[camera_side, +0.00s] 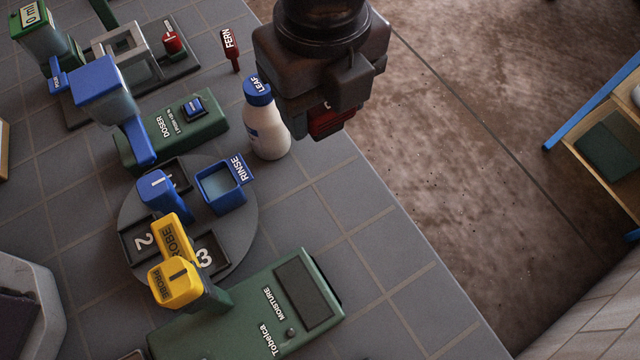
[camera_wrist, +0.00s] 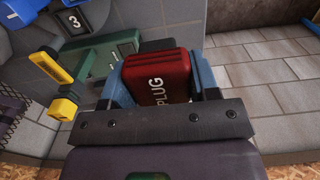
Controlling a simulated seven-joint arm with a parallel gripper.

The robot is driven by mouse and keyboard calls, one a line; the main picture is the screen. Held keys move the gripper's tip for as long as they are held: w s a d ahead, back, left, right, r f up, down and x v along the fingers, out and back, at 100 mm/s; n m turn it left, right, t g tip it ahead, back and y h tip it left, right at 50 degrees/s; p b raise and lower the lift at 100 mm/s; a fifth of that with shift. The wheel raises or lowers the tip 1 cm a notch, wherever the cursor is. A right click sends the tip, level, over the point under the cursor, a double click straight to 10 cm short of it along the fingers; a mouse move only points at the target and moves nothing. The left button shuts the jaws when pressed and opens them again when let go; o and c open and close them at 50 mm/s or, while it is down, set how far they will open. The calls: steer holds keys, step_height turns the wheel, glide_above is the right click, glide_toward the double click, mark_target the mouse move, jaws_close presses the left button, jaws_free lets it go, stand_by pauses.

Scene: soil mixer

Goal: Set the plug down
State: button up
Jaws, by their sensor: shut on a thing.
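A red block marked PLUG (camera_wrist: 157,78) sits between the fingers of my gripper (camera_wrist: 158,85) in the wrist view, and the jaws are shut on it. In the side view my gripper (camera_side: 325,125) hangs at the top centre, just right of the white bottle with the blue LEAF cap (camera_side: 265,128). Only a small dark red part of the plug (camera_side: 332,122) shows there below the gripper body. I cannot tell its exact height over the table edge from this view.
A round turntable (camera_side: 245,235) with numbered slots and a blue RINSE cup (camera_side: 221,188) stands left of centre. A yellow probe (camera_side: 175,282), a green moisture meter (camera_side: 260,315) and a green doser (camera_side: 165,140) stand around it. Grey tiles (camera_side: 375,245) are clear at the lower right.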

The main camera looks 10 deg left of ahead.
mark_target(321, 196)
step_height(321, 196, down, 19)
steer(key=shift+f, duration=0.1)
stand_by(0.4)
steer(key=shift+f, duration=0.15)
steer(key=o, duration=1)
steer(key=shift+a, duration=0.1)
steer(key=shift+c, duration=0.2)
step_height(321, 196, up, 12)
